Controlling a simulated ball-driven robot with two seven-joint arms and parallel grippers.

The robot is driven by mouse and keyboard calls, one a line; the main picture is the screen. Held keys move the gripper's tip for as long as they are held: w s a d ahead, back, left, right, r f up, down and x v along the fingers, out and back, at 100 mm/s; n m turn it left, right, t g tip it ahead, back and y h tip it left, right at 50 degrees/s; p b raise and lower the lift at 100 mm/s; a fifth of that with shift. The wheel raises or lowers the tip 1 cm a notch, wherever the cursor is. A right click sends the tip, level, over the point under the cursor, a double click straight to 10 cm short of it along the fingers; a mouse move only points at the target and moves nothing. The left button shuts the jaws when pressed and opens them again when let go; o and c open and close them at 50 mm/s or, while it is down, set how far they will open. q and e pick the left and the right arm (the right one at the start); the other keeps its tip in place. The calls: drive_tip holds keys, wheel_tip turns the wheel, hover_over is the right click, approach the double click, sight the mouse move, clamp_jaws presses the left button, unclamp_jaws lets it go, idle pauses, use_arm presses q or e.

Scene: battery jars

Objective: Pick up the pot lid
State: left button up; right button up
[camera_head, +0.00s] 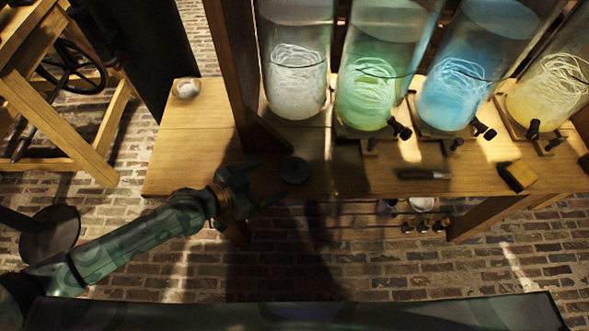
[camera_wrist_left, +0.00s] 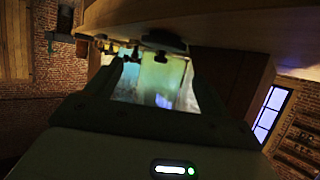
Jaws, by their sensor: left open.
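The pot lid (camera_head: 294,170) is a small dark round piece lying on the wooden bench near its front edge, in shadow. In the left wrist view a dark disc with a small knob, which looks like the lid (camera_wrist_left: 165,41), shows beyond the fingertips against the wood. My left gripper (camera_head: 264,184) is open and empty, just left of the lid and apart from it. Its two fingers also show spread in the left wrist view (camera_wrist_left: 160,84). My right gripper is in neither view.
Tall glass jars, clear (camera_head: 297,85), green (camera_head: 366,95), blue (camera_head: 455,95) and yellow (camera_head: 548,90), stand behind the lid. A wooden post (camera_head: 232,70) rises behind the gripper. A dark-handled tool (camera_head: 424,174) and a block (camera_head: 517,176) lie to the right. The bench's left end (camera_head: 185,150) is mostly clear.

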sight(292, 170)
use_arm(q)
drive_tip(key=x, duration=0.3)
drive_tip(key=shift+w+f, duration=0.1)
drive_tip(key=b+x, duration=0.1)
drive_tip(key=x, duration=0.1)
drive_tip(key=b+x, duration=0.1)
drive_tip(key=x, duration=0.2)
drive_tip(key=shift+a+f, duration=0.1)
drive_tip(key=shift+f, duration=0.15)
drive_tip(key=c, duration=0.8)
drive_tip(key=shift+r, duration=0.1)
drive_tip(key=shift+c, duration=0.2)
